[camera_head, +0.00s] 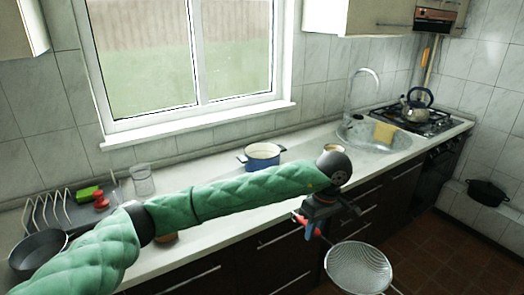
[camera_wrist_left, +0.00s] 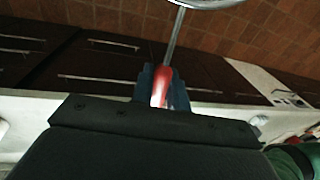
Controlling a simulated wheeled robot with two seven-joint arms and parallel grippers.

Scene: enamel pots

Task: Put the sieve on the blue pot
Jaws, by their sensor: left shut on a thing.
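My left gripper (camera_head: 311,222) is shut on the red handle of the sieve (camera_head: 358,268), a round metal mesh bowl. It holds the sieve out in the air in front of the counter, over the floor side. In the left wrist view the gripper fingers (camera_wrist_left: 161,90) close around the red handle, and the sieve's rim (camera_wrist_left: 205,3) shows at the top edge. The blue pot (camera_head: 262,156) stands on the counter behind my left arm, open at the top, with a cream inside. The sieve is apart from the pot, to its right and nearer. My right gripper is not in view.
A beige cup (camera_head: 333,149) stands right of the pot, partly behind my arm. A glass (camera_head: 142,180), a dish rack (camera_head: 48,212) and a dark pan (camera_head: 38,250) are at the left. The sink (camera_head: 374,138) and stove with a kettle (camera_head: 416,106) are at the right.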

